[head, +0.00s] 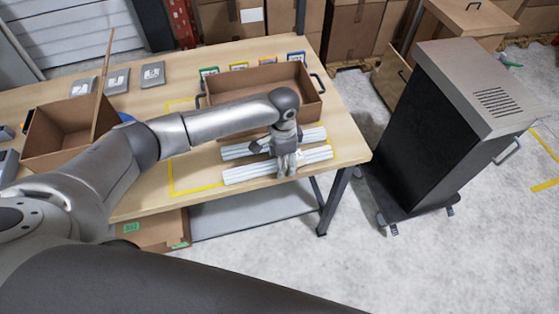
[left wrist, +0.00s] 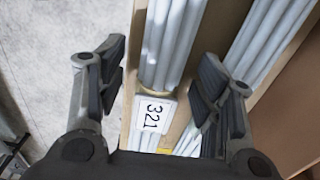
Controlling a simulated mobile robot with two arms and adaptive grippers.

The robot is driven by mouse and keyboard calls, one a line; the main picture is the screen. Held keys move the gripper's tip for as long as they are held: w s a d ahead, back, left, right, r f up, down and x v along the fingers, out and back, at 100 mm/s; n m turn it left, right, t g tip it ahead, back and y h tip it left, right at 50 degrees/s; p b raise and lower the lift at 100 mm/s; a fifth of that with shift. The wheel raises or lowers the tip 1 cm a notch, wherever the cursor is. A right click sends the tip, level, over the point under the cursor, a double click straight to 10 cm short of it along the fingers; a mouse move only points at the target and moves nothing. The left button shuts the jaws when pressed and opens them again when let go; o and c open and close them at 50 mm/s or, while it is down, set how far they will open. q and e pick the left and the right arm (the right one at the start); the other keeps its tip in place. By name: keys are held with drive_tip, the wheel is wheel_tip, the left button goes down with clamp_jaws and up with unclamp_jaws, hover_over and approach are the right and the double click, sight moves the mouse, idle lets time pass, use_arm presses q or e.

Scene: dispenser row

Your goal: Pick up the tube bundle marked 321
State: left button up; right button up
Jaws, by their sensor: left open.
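The tube bundle marked 321 (left wrist: 168,45) is a row of pale grey tubes with a white label (left wrist: 153,115) reading 321. In the head view it looks to be the front bundle (head: 245,174), near the table's front edge. My left gripper (left wrist: 162,88) is open, with its fingers apart on either side of the bundle and no visible grip on it. In the head view the left gripper (head: 286,170) points down over the bundle and hides part of it. My right gripper is not in view.
A second tube bundle (head: 314,134) lies just behind, also in the left wrist view (left wrist: 270,38). A brown tray with handles (head: 313,103) stands behind it on the table (head: 135,205). A box (head: 50,150) is at left. A dark cabinet (head: 425,140) stands right.

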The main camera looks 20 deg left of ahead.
use_arm(q)
drive_tip(key=shift+f, duration=0.2)
drive_tip(key=c, duration=1.2)
drive_tip(key=shift+o, duration=0.2)
